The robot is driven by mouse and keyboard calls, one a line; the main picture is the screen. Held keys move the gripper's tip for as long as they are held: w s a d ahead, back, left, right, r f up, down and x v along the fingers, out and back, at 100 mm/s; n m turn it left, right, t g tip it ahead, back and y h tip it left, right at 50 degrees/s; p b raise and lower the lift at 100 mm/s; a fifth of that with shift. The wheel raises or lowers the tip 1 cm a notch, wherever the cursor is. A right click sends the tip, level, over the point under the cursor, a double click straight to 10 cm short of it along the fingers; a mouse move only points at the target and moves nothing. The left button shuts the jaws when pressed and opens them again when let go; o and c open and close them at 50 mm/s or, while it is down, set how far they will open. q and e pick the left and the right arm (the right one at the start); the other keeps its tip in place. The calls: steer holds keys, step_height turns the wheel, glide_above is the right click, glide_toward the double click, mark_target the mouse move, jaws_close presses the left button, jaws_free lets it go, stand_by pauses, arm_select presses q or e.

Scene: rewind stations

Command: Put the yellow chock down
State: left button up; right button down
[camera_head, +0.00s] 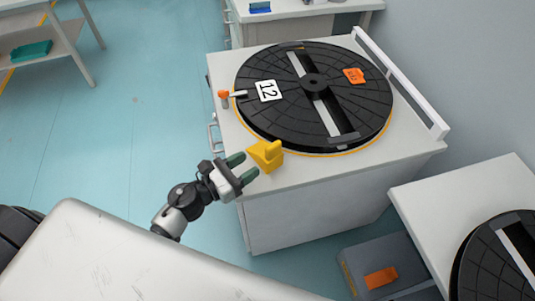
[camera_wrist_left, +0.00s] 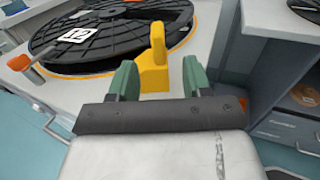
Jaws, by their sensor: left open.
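The yellow chock (camera_head: 266,155) stands on the near left corner of the white cabinet top (camera_head: 300,176), close to the rim of the black turntable (camera_head: 270,115). It has an upright tab, which shows in the left wrist view (camera_wrist_left: 156,50). My left gripper (camera_head: 242,168) is open, with green-padded fingers pointing at the chock from the near left. In the left wrist view the chock stands between and just beyond the fingertips (camera_wrist_left: 160,78). I cannot tell whether a finger touches it. My right gripper is not in view.
A lever with an orange knob (camera_head: 224,95) sits at the turntable's left. The turntable carries a white "12" card (camera_head: 268,90) and an orange tag (camera_head: 354,76). A raised white rail (camera_head: 400,80) runs behind. A second turntable (camera_head: 490,270) stands at lower right. Blue floor (camera_head: 130,130) is open left.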

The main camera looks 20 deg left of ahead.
mark_target(281, 142)
arm_select(q)
steer(key=p+x, duration=0.1)
steer(key=x, duration=0.4)
steer(key=shift+w+d, duration=0.15)
steer(key=p+x, duration=0.1)
steer(key=x, duration=0.3)
steer(key=shift+w+r+p, duration=0.25)
steer(key=shift+w+p, duration=0.05)
steer(key=shift+p, duration=0.1)
steer(key=shift+w+d+f, duration=0.1)
steer(key=shift+w+d, duration=0.1)
steer(key=shift+w, duration=0.1)
jaws_close()
